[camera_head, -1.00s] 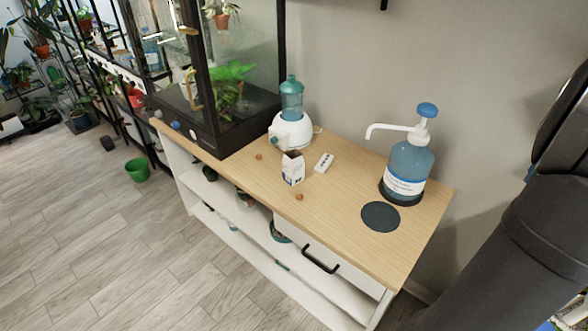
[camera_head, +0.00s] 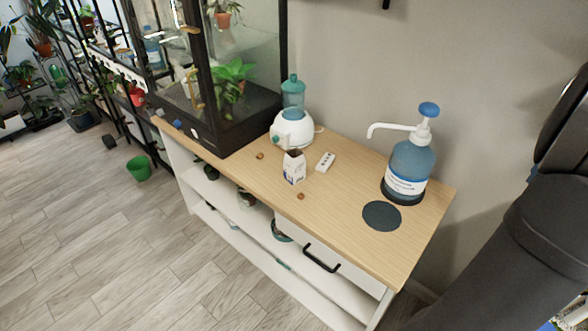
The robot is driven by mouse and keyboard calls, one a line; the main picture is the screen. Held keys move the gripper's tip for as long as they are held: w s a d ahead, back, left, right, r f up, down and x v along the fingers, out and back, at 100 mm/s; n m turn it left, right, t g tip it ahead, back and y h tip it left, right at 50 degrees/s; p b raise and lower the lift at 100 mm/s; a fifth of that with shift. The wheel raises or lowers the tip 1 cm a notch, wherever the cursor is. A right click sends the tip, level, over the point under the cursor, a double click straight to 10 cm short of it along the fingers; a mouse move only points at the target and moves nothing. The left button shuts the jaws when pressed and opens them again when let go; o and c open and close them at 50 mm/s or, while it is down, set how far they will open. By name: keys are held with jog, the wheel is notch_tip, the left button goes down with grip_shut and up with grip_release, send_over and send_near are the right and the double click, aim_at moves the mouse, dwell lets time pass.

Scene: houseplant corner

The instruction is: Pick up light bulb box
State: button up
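A small white box with dark blue markings (camera_head: 294,168), which looks like the light bulb box, stands upright on the wooden top of the cabinet (camera_head: 345,215). Its top looks dark and open. It stands in front of the white humidifier-like device with a teal bottle (camera_head: 291,127), and left of a white remote (camera_head: 326,162). Part of my dark arm shows at the right edge. My gripper is not in view, and nothing of mine touches the box.
A large blue pump bottle (camera_head: 408,168) stands at the right, behind a dark round pad (camera_head: 381,216). A black-framed glass terrarium (camera_head: 235,90) fills the left end. Small brown bits (camera_head: 301,196) lie near the box. A green pot (camera_head: 138,168) stands on the floor.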

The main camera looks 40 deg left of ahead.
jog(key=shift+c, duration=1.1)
